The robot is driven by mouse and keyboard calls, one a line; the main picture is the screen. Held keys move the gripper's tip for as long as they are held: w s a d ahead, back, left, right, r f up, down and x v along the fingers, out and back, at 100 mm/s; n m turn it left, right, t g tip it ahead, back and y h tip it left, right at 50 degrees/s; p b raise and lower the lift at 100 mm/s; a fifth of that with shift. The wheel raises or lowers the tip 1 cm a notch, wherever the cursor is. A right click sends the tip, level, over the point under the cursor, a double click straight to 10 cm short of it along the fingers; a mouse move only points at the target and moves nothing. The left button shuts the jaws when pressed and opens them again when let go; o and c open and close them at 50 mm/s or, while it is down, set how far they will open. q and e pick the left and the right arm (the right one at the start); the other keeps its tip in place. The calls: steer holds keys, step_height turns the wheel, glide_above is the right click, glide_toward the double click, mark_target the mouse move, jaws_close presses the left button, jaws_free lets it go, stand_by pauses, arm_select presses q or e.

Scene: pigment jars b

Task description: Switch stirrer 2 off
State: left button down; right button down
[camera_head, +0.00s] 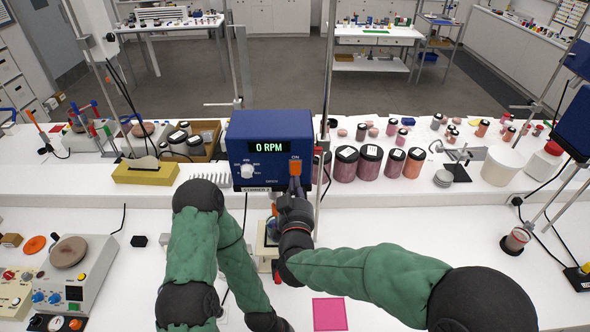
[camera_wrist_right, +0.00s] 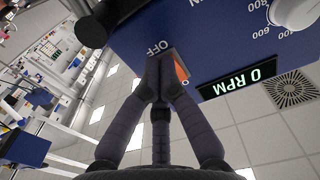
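Stirrer 2 is the blue box (camera_head: 268,130) with a white label along its lower edge. Its green display (camera_head: 270,146) reads 0 RPM, and it also shows in the wrist view (camera_wrist_right: 238,84). A white knob (camera_head: 247,171) sits at the left of its face. The orange switch (camera_head: 295,167) is at the right, under the word ON. My right gripper (camera_head: 296,187) is just below the switch, at its lower end. In the wrist view its fingertips (camera_wrist_right: 159,72) are together beside the word OFF and hide part of the switch (camera_wrist_right: 181,70). My left gripper is out of view.
Dark-lidded pigment jars (camera_head: 370,163) stand close to the right of the stirrer. A cardboard box of jars (camera_head: 203,145) and a yellow block (camera_head: 150,173) are at its left. A metal stand rod (camera_head: 326,100) rises beside it. A pink square (camera_head: 329,313) lies on the bench in front.

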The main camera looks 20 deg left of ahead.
steer(key=shift+w+a, duration=0.15)
steer(key=shift+w, duration=0.4)
steer(key=shift+s+b, duration=0.1)
steer(key=shift+b, duration=0.2)
steer(key=v, duration=1.5)
steer(key=shift+s, duration=0.4)
steer(key=shift+r, duration=0.1)
